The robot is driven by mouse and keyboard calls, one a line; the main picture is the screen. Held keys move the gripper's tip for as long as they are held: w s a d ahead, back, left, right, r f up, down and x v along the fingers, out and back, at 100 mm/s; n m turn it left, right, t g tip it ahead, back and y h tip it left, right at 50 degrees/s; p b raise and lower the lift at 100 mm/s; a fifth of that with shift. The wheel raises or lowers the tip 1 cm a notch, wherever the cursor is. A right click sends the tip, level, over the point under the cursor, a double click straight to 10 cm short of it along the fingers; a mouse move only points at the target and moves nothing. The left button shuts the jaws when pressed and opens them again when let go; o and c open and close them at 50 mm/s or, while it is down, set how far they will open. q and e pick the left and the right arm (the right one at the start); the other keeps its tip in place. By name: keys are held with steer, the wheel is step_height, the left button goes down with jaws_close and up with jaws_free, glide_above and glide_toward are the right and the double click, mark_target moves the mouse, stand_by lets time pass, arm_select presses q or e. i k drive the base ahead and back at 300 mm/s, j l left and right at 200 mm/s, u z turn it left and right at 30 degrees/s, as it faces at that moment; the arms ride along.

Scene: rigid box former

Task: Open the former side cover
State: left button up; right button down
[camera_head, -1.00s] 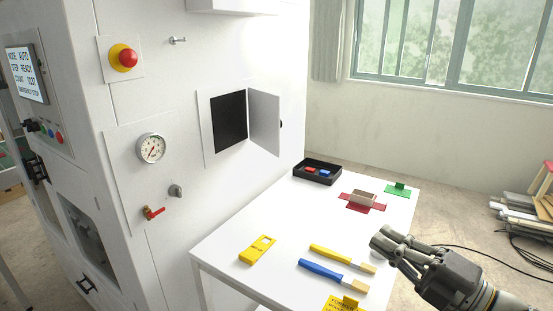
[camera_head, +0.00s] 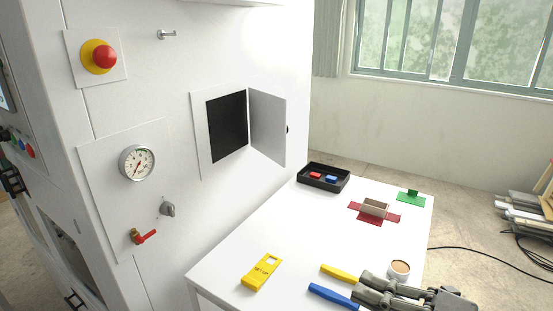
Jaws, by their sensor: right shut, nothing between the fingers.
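The side cover (camera_head: 268,126) is a light grey hinged panel on the white machine (camera_head: 180,85). It stands swung out from a dark square opening (camera_head: 228,125), hinged at the opening's right edge, with a small dark knob on its far side. My right gripper (camera_head: 362,285) is at the bottom right, over the table, well below and to the right of the cover and apart from it. Its fingers are shut and empty, and they hide part of the yellow-handled and blue-handled brushes. My left gripper is not in view.
The white table (camera_head: 300,240) holds a black tray (camera_head: 324,187), a beige box on a red mat (camera_head: 375,208), a green piece (camera_head: 411,199), a cup (camera_head: 399,269) and a yellow lockout tag (camera_head: 261,272). A red-handled valve (camera_head: 143,237) and gauge (camera_head: 137,162) are on the machine.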

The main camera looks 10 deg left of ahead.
mark_target(268, 130)
steer(key=i+j, duration=0.35)
steer(key=i, duration=0.15)
steer(key=i+j, duration=0.3)
steer(key=i, duration=0.2)
